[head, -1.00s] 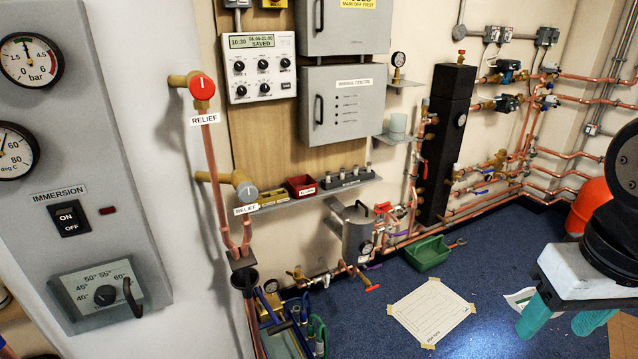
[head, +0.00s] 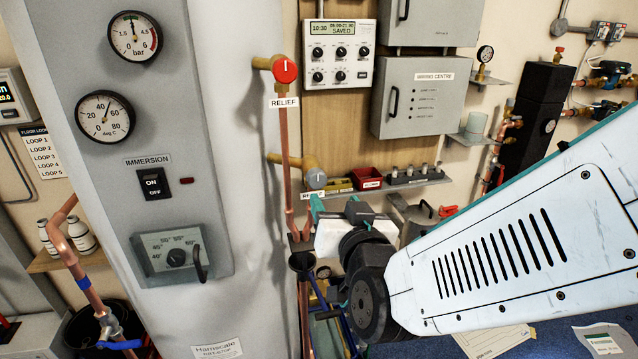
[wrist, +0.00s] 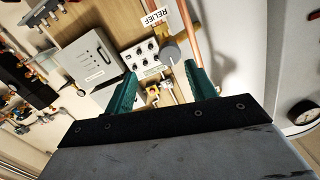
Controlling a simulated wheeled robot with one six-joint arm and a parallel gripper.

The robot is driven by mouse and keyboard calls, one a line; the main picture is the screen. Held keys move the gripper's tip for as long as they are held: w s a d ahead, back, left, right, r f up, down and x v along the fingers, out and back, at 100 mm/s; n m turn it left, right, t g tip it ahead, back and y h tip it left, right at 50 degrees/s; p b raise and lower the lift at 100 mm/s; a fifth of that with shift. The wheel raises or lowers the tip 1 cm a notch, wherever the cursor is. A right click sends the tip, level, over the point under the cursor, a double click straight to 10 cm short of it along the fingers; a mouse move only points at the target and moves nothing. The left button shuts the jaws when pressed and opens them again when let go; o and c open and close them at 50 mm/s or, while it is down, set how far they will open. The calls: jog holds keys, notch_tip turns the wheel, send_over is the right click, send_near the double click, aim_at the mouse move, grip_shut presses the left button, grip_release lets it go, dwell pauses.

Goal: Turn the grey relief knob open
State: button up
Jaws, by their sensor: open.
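The grey relief knob (head: 316,177) is on a brass valve on the copper pipe, below a red knob (head: 286,70) with a RELIEF label (head: 284,102). A light line marks its round face. A second label under the grey knob is partly hidden by my gripper. My gripper (head: 334,206) is open and empty, just below and right of the grey knob in the head view. In the wrist view the grey knob (wrist: 170,54) shows between the two teal fingers (wrist: 160,72), near the right one. It looks beyond the tips; I cannot tell if they touch.
A shelf (head: 400,183) with a red bin (head: 367,178) and several small fittings is right of the knob. A grey panel (head: 130,100) with gauges and an IMMERSION switch stands at left. Copper pipes (head: 284,140) run down beside my gripper. My arm covers the lower right.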

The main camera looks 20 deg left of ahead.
aim_at(318, 182)
jog(key=shift+t, duration=0.4)
jog(key=x, duration=0.2)
jog(key=a+x, duration=0.1)
jog(key=x, duration=0.4)
jog(key=shift+s+a+r, duration=0.1)
jog(key=shift+a, duration=0.2)
jog(key=c, duration=1)
